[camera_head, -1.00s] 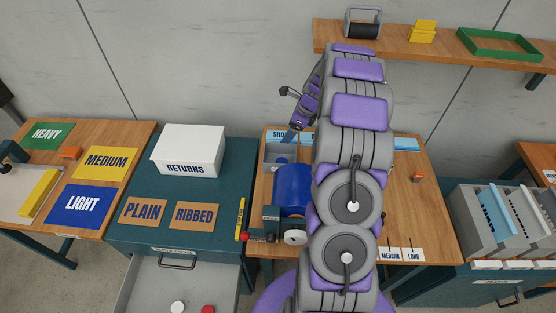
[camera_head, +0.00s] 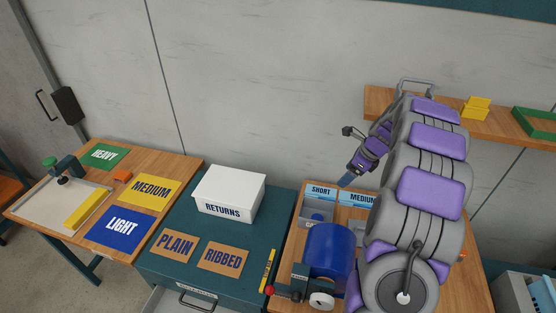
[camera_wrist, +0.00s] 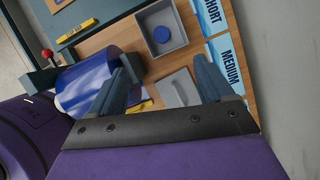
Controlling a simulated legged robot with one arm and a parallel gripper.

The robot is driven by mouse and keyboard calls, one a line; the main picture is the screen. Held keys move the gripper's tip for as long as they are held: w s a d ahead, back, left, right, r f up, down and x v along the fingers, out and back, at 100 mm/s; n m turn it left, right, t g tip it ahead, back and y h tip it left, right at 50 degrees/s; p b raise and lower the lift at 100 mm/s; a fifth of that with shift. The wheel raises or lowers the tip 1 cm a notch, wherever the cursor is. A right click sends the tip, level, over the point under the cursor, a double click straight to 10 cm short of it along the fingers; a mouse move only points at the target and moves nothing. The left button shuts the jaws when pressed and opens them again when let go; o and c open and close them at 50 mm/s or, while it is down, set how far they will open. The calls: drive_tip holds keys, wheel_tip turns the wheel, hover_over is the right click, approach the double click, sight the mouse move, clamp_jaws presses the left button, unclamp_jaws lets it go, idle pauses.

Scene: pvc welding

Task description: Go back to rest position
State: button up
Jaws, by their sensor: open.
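My gripper (camera_wrist: 168,82) is open in the wrist view, its two dark blue-grey fingers apart with nothing between them. In the head view my gripper (camera_head: 346,181) shows small at the end of my grey and purple arm, above the bins by the SHORT label (camera_head: 321,192). My arm hides the right part of this bench.
A blue cylinder (camera_head: 329,250) sits in a bench fixture near my arm. A white RETURNS box (camera_head: 229,192) stands on the teal cabinet. A wall shelf (camera_head: 381,101) lies behind my arm. Left, a wooden table holds HEAVY, MEDIUM and LIGHT mats. The drawer below the cabinet top looks open.

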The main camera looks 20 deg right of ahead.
drive_tip(key=s+a+r+n+g, duration=0.1)
drive_tip(key=s+a+r+n, duration=0.25)
drive_tip(key=a, duration=0.35)
drive_tip(key=s+a+r+n+g, duration=0.1)
drive_tip(key=s+a+r+n, duration=0.2)
drive_tip(key=a, duration=0.4)
drive_tip(key=s+a+r+n+g, duration=0.1)
drive_tip(key=s+a+n, duration=0.2)
drive_tip(key=a+n, duration=0.35)
drive_tip(key=s+a+n+h, duration=0.1)
drive_tip(key=s+a+n, duration=0.2)
drive_tip(key=s+n, duration=0.2)
drive_tip(key=s+a+n+g+h+b, duration=0.1)
drive_tip(key=s+a+n, duration=0.3)
drive_tip(key=s, duration=0.8)
drive_tip(key=s+a+n+g, duration=0.1)
drive_tip(key=s+a+n, duration=0.2)
drive_tip(key=s+n, duration=0.3)
drive_tip(key=s, duration=0.2)
drive_tip(key=shift+s+a+h+b, duration=0.3)
drive_tip(key=shift+s+h, duration=0.1)
drive_tip(key=shift+a, duration=0.1)
drive_tip(key=shift+a, duration=0.45)
